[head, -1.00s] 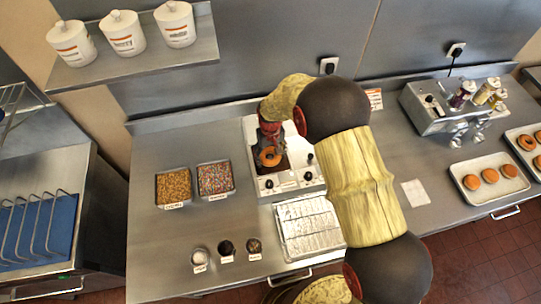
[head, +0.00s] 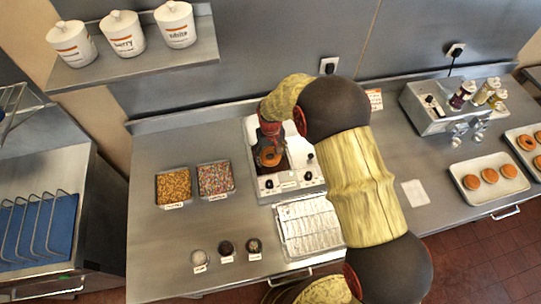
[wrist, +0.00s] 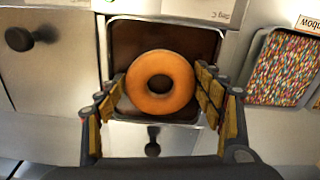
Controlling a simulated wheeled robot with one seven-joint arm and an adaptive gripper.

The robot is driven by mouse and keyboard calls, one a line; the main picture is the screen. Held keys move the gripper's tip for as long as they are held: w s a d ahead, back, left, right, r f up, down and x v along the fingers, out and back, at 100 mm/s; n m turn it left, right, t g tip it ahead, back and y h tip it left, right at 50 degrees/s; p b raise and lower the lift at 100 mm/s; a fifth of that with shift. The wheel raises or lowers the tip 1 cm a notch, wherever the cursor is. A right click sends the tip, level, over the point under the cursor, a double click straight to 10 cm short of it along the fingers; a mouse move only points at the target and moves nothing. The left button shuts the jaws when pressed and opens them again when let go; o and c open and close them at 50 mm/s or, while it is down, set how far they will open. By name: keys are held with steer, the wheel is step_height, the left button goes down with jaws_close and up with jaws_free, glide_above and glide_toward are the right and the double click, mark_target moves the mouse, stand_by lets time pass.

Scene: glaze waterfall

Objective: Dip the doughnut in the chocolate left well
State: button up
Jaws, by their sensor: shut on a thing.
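The doughnut (wrist: 160,85) is a plain golden-orange ring. It shows in the wrist view between the two fingers of my gripper (wrist: 163,100), which is shut on it. Behind it is a square metal well of dark brown chocolate (wrist: 135,35). In the head view the doughnut (head: 270,158) is over the left side of the white dipping unit (head: 264,194), beneath my gripper (head: 271,150). The frames do not clearly show whether the doughnut touches the chocolate. My arm hides much of the unit's right side.
A tray of nut-coloured topping (head: 174,203) and a tray of coloured sprinkles (head: 215,194) lie left of the unit. A wire-rack tray (head: 310,228) lies in front. Several small bowls stand near the counter's front. Doughnuts on a tray (head: 505,187) are at right.

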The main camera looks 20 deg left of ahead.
steer(key=shift+r+p, duration=0.8)
steer(key=shift+r, duration=1.35)
step_height(320, 180, up, 4)
steer(key=shift+p, duration=0.75)
